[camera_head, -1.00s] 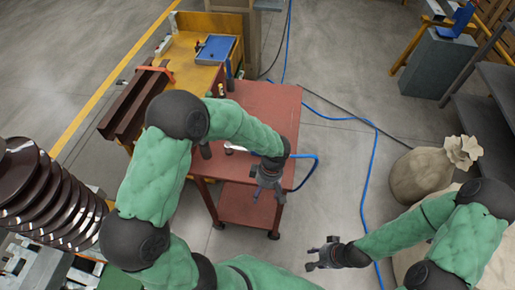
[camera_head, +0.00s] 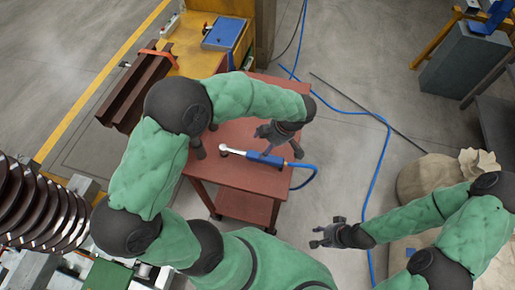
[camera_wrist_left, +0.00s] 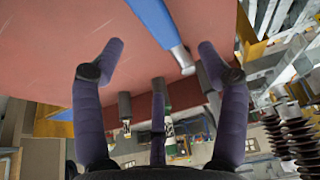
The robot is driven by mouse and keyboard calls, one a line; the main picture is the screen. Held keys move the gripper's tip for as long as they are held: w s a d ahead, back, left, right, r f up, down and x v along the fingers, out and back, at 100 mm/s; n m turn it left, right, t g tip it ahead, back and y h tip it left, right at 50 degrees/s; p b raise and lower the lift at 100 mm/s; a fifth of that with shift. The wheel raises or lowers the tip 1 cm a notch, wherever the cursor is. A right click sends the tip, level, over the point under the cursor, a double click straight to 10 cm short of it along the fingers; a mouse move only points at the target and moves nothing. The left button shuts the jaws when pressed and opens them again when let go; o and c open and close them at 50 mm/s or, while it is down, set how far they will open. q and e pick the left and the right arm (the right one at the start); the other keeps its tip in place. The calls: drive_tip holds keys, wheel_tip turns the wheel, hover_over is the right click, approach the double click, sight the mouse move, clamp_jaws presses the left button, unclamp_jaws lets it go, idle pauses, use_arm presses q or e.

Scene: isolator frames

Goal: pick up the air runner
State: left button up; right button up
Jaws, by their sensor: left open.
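The air runner (camera_head: 263,158) is a blue tool with a silver head at its left end and a blue hose at its right end. It lies on the red table (camera_head: 235,180). My left gripper (camera_head: 268,131) is open and empty, just beyond the tool in the head view. In the left wrist view, the blue body and silver neck of the air runner (camera_wrist_left: 152,20) show at the top, beyond the open fingers of my left gripper (camera_wrist_left: 155,60). My right gripper (camera_head: 318,236) is empty with its fingers spread, over the floor right of the table.
A yellow bench (camera_head: 190,45) with a blue case (camera_head: 223,33) stands behind the table. Brown beams (camera_head: 145,90) lie at its left. A blue hose (camera_head: 378,165) and a dark rod (camera_head: 365,110) lie on the floor. A sack (camera_head: 430,178) stands at the right.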

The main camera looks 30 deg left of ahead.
sight(255, 152)
use_arm(q)
drive_tip(key=b+x, duration=0.1)
drive_tip(key=x, duration=0.3)
drive_tip(key=shift+s+a+f, duration=0.1)
drive_tip(key=shift+s+f, duration=0.1)
drive_tip(key=shift+f, duration=0.1)
drive_tip(key=shift+a+b+x, duration=0.1)
drive_tip(key=shift+b+x, duration=0.3)
drive_tip(key=shift+x, duration=1.05)
drive_tip(key=shift+a+b+x, duration=0.15)
drive_tip(key=shift+b+x, duration=0.25)
drive_tip(key=shift+x, duration=1)
drive_tip(key=shift+w+r, duration=0.1)
drive_tip(key=shift+w, duration=0.15)
clamp_jaws()
